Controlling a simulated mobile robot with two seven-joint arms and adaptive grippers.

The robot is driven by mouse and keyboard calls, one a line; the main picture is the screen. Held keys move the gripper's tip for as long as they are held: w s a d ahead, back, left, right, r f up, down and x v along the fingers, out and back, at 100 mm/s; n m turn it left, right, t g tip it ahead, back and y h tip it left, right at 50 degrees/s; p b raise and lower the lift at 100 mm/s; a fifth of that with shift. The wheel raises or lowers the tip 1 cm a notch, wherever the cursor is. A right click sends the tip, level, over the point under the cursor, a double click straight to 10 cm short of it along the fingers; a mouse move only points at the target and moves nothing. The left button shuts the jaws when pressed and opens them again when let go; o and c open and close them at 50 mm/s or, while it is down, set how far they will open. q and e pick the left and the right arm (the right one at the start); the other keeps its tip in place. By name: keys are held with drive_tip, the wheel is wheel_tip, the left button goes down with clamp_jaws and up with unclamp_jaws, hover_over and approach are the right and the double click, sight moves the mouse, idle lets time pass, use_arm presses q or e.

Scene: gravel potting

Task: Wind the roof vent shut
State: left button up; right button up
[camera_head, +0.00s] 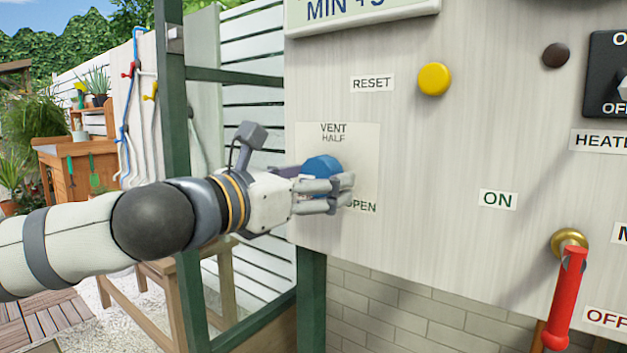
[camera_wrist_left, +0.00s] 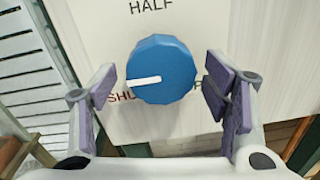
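The blue vent knob (camera_head: 322,166) is on the pale wall panel, below the words VENT HALF. It also shows in the left wrist view (camera_wrist_left: 168,72), where its white pointer line points left, just above the partly hidden red SHUT label (camera_wrist_left: 122,97). My left gripper (camera_head: 345,190) is at the knob. In the left wrist view, its fingers (camera_wrist_left: 162,88) stand open on either side of the knob, with a gap on both sides. The OPEN label (camera_head: 361,207) is partly hidden behind the fingers. My right gripper is not in view.
A yellow reset button (camera_head: 434,79) sits above and right of the knob. A red lever (camera_head: 565,300) on a brass fitting is at the lower right. A black heater switch (camera_head: 608,75) is at the upper right. A green frame post (camera_head: 312,300) stands below the panel's left edge.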

use_arm(q)
drive_tip(key=v, duration=1.2)
